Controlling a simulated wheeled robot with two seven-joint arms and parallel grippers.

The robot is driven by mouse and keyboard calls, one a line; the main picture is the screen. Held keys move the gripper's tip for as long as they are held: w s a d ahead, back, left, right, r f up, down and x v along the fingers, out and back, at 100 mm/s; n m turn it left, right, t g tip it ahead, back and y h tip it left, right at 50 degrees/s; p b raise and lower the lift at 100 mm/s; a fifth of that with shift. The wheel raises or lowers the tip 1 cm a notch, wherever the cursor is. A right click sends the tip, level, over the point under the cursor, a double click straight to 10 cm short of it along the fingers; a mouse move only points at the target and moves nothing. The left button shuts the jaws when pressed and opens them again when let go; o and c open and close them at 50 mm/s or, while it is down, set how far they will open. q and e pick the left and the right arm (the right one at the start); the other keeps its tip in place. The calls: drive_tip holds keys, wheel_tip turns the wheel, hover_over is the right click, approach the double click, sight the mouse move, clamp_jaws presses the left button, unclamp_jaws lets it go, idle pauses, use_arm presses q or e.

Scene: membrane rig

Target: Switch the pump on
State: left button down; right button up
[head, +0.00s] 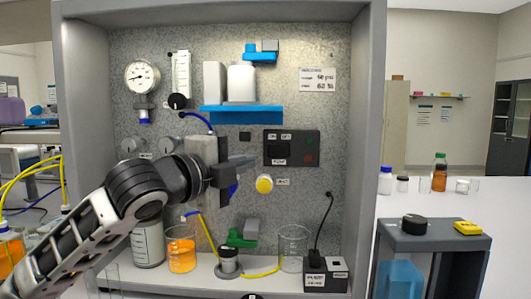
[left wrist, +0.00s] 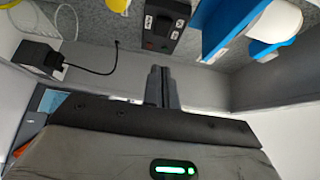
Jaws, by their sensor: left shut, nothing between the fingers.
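The dark pump switch panel (head: 312,148) is mounted on the speckled back wall of the rig, with small labels, a dark switch and red and green spots at its right. In the left wrist view the panel (left wrist: 168,22) is at the top centre, tilted. My left gripper (head: 252,162) is shut and empty, just left of the panel in the head view, with its fingers pointing right. Its closed fingers also show in the left wrist view (left wrist: 161,72), apart from the panel in that picture. Whether the switch is on or off is too small to tell. My right gripper is not in view.
A yellow knob (head: 264,184) sits below the panel. A blue shelf (head: 243,116) with white containers is above left. A gauge (head: 142,77) and flowmeter hang upper left. A beaker (head: 294,248) and a plugged-in power box (head: 325,275) stand below. Grey side walls enclose the rig.

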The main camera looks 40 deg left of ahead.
use_arm(q)
approach(278, 150)
drive_tip(key=w+d, duration=0.2)
drive_tip(key=w, duration=0.1)
drive_tip(key=shift+w+a, duration=1.35)
